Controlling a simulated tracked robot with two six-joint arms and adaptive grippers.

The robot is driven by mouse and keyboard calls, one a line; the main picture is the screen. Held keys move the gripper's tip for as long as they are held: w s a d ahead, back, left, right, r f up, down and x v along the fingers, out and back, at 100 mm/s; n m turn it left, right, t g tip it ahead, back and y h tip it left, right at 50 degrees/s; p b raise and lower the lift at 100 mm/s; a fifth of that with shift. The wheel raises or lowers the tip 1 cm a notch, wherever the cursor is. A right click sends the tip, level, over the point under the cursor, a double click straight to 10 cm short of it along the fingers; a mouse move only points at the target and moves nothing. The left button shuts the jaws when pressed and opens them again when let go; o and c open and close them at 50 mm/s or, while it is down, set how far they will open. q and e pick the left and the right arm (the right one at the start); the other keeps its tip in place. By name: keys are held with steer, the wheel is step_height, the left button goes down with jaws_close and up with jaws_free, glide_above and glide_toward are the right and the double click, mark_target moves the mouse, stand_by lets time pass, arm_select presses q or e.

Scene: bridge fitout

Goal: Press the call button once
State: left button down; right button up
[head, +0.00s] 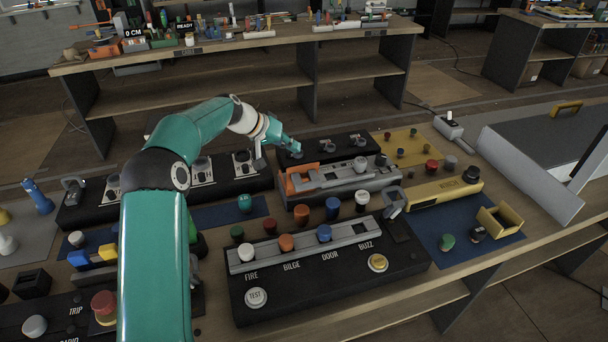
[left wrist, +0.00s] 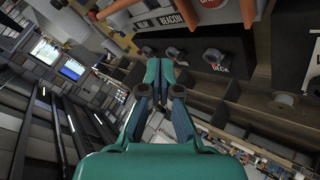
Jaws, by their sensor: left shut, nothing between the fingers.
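No label reading "call" is legible in either view, so I cannot tell which button is the call button. A black panel (head: 330,283) carries a white round TEST button (head: 256,298) at its front left and a brass-ringed yellow button (head: 378,263) at its right, near the BUZZ label. My left gripper (head: 296,150) is shut and empty, beyond this panel and near a black switch box (head: 345,148). In the left wrist view the shut fingers (left wrist: 160,66) point toward dark panels with knobs and BEACON and DECK labels. My right gripper is not in view.
Coloured caps stand along a grey rail (head: 300,246) on the black panel. A grey tray (head: 340,183) with an orange block lies behind it. A red mushroom button (head: 104,303) is at lower left. A blue mat (head: 450,240) holds small parts at right. The bench is crowded.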

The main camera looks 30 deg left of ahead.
arm_select(q)
steer(key=f+b, duration=0.3)
steer(key=f, duration=0.2)
steer(key=f+b, duration=0.2)
steer(key=f, duration=0.1)
steer(key=shift+w+d+b, duration=0.15)
steer(key=shift+w+b, duration=0.1)
steer(key=shift+b, duration=0.05)
steer(key=shift+f+b, duration=0.4)
steer(key=shift+f, duration=0.05)
steer(key=shift+f, duration=0.1)
stand_by(1.2)
steer(key=shift+f+b, duration=0.25)
steer(key=shift+b, duration=0.2)
steer(key=shift+f+b, duration=0.5)
steer(key=shift+b, duration=0.05)
stand_by(0.5)
stand_by(0.3)
steer(key=shift+r+p, duration=0.55)
steer(key=shift+r, duration=0.35)
